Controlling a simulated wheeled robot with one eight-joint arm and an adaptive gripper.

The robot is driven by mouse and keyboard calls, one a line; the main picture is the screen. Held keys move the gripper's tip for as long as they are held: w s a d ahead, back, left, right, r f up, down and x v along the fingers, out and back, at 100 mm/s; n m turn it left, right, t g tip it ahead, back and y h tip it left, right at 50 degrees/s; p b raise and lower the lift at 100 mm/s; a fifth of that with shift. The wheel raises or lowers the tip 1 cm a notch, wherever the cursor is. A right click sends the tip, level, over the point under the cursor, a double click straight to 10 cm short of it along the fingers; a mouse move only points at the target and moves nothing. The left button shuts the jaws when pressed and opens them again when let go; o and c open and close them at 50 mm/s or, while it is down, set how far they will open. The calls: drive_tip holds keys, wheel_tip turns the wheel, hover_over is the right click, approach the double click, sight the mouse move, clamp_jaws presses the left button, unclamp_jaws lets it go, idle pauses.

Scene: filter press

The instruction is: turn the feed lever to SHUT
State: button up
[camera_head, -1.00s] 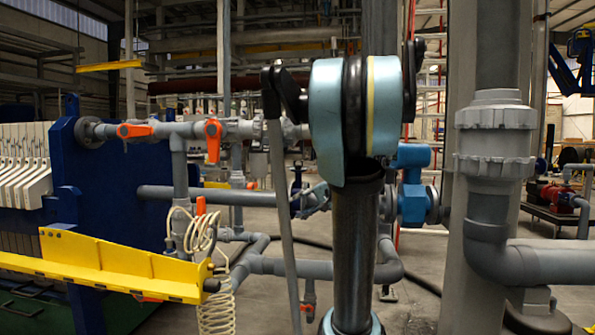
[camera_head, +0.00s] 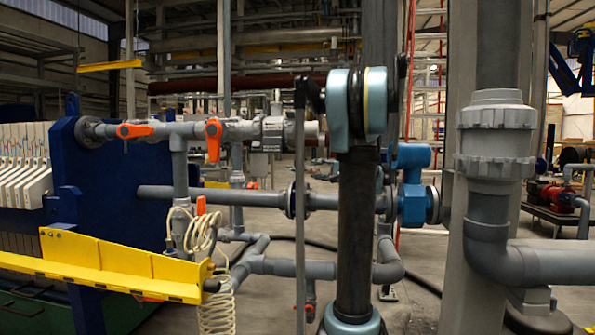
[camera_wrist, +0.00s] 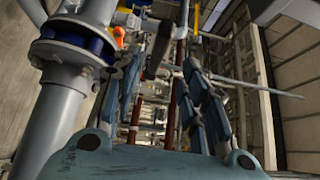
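One orange lever (camera_head: 135,130) lies flat along the pipe near the blue plate. The other orange lever (camera_head: 213,139) hangs down across the pipe. I cannot read any label that tells which is the feed lever. In the wrist view my gripper (camera_wrist: 172,62) has its fingers apart, with nothing seen between them. A small orange part (camera_wrist: 119,36) shows beyond it at upper left, apart from the fingers. My gripper is hidden in the head view behind my arm.
A yellow bracket (camera_head: 120,266) and a coiled hose (camera_head: 216,300) stand at lower left, by the blue plate (camera_head: 105,190). A blue valve body (camera_head: 412,185) is right of my arm. In the wrist view a grey pipe (camera_wrist: 62,105) runs close on the left.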

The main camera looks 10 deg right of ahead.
sight(298, 166)
drive_tip(key=x, duration=1.2)
drive_tip(key=shift+w+a, duration=0.2)
clamp_jaws()
